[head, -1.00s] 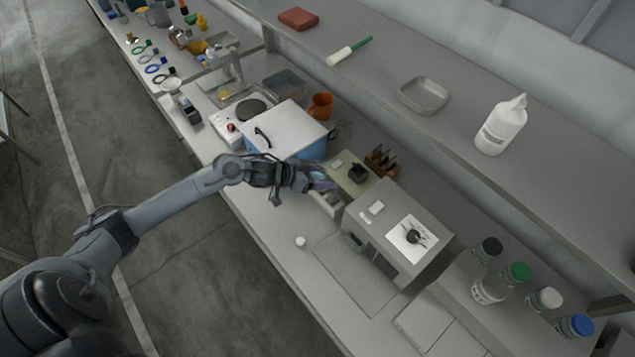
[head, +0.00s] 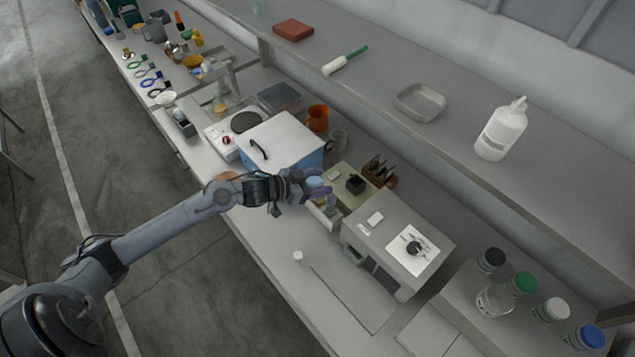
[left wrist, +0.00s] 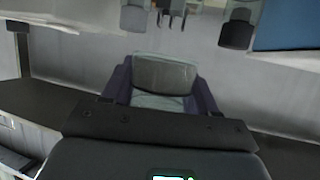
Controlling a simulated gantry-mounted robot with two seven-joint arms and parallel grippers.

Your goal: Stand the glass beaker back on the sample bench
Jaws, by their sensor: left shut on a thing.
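My left gripper (head: 314,189) is at the end of the arm from the left, over the bench between the blue box and the grey instrument. It is shut on the glass beaker (left wrist: 163,78), a clear, greyish vessel between the two dark fingers in the left wrist view. In the head view the beaker is small and mostly hidden by the gripper. Whether it touches anything below cannot be told. The sample bench (head: 275,235) is the long pale grey worktop under the arm. My right gripper is not in view.
A blue box with a white lid (head: 283,140) stands left of the gripper, a grey instrument (head: 398,240) right of it. A small white cap (head: 297,256) lies near the front edge. An orange mug (head: 317,117) stands behind. A shelf (head: 455,130) runs along the back.

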